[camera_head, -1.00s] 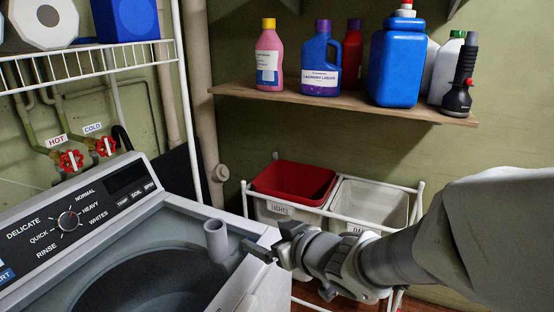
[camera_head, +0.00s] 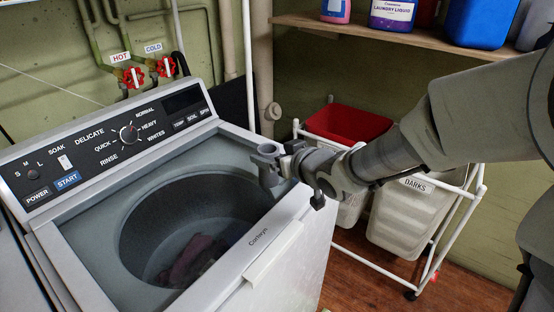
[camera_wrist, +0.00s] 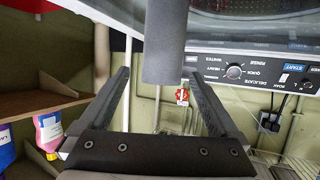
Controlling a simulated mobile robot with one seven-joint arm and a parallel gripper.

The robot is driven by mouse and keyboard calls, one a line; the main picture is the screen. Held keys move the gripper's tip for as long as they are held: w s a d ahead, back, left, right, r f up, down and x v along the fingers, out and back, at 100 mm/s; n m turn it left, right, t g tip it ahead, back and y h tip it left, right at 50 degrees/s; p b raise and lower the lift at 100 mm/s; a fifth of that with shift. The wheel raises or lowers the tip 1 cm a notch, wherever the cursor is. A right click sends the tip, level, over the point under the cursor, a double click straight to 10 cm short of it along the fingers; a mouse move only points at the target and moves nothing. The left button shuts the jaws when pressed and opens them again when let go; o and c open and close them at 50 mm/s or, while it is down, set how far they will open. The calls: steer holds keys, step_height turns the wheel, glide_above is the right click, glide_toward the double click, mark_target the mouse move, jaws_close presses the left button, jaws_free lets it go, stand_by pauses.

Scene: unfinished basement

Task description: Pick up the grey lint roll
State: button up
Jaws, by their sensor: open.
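The grey lint roll (camera_head: 268,178) stands upright on the washer's rim, at its back right corner beside the open tub. My gripper (camera_head: 284,162) is open and comes from the right, with its fingertips right at the roll's upper part. In the wrist view the roll (camera_wrist: 165,45) hangs from the top edge as a plain dark grey cylinder, lined up with the gap between the two open fingers (camera_wrist: 157,78). I cannot tell whether either finger touches it. The fingers hide part of the roll in the head view.
The washer (camera_head: 75,240) has an open tub with dark clothes (camera_head: 190,258) inside. A white-framed cart with a red bin (camera_head: 347,124) and a darks bin (camera_head: 410,215) stands right of it, under my arm. A shelf (camera_head: 385,36) with bottles is above.

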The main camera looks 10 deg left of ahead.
mark_target(264, 148)
steer(key=x, duration=0.1)
steer(key=b+x, duration=0.1)
steer(key=x, duration=0.3)
steer(key=shift+a+r, duration=0.2)
steer(key=shift+r, duration=0.05)
steer(key=c, duration=1.4)
steer(key=shift+c, duration=0.2)
